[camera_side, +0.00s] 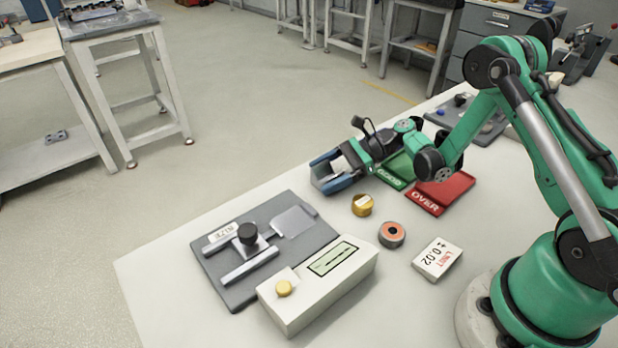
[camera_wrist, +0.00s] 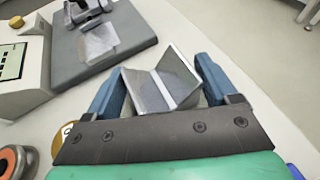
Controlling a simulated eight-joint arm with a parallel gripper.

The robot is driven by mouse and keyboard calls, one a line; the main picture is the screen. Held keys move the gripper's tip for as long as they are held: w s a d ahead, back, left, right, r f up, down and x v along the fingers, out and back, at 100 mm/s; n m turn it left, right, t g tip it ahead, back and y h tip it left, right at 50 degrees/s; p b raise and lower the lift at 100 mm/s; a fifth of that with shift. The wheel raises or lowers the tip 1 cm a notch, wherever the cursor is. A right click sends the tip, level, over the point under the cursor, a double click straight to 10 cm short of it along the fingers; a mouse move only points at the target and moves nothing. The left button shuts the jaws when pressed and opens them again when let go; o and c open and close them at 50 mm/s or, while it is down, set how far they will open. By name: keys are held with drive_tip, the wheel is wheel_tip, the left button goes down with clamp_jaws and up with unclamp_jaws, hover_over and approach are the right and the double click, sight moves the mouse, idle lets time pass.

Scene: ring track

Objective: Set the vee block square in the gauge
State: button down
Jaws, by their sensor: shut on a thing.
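The vee block (camera_wrist: 165,82) is a grey metal block with a V-shaped notch. My gripper (camera_wrist: 160,88) has blue jaws shut on it, one on each side, and the block looks tilted between them in the wrist view. In the side view my gripper (camera_side: 334,172) is by the table's far edge, and only a pale part of the block (camera_side: 343,164) shows. The gauge (camera_side: 222,286) is a dark grey plate with metal rails, a black knob (camera_side: 247,234) and a lighter square pad (camera_side: 293,221). It stands apart from the block, to its lower left; it also shows in the wrist view (camera_wrist: 137,27).
A white box with a display (camera_side: 320,290) and yellow button stands in front of the gauge. A brass ring (camera_side: 362,205), an orange-centred ring (camera_side: 391,235) and a limit card (camera_side: 437,259) lie nearby. A green tray (camera_side: 396,170) and a red "OVER" tray (camera_side: 446,190) are at the right.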

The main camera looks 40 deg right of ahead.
drive_tip(key=shift+r, duration=0.1)
wheel_tip(320, 180, up, 18)
wheel_tip(320, 180, up, 9)
drive_tip(key=m+t+h, duration=0.8)
drive_tip(key=m+h, duration=0.1)
drive_tip(key=m, duration=0.1)
hover_over(327, 177)
drive_tip(key=shift+w+a, duration=0.2)
drive_tip(key=shift+w, duration=0.25)
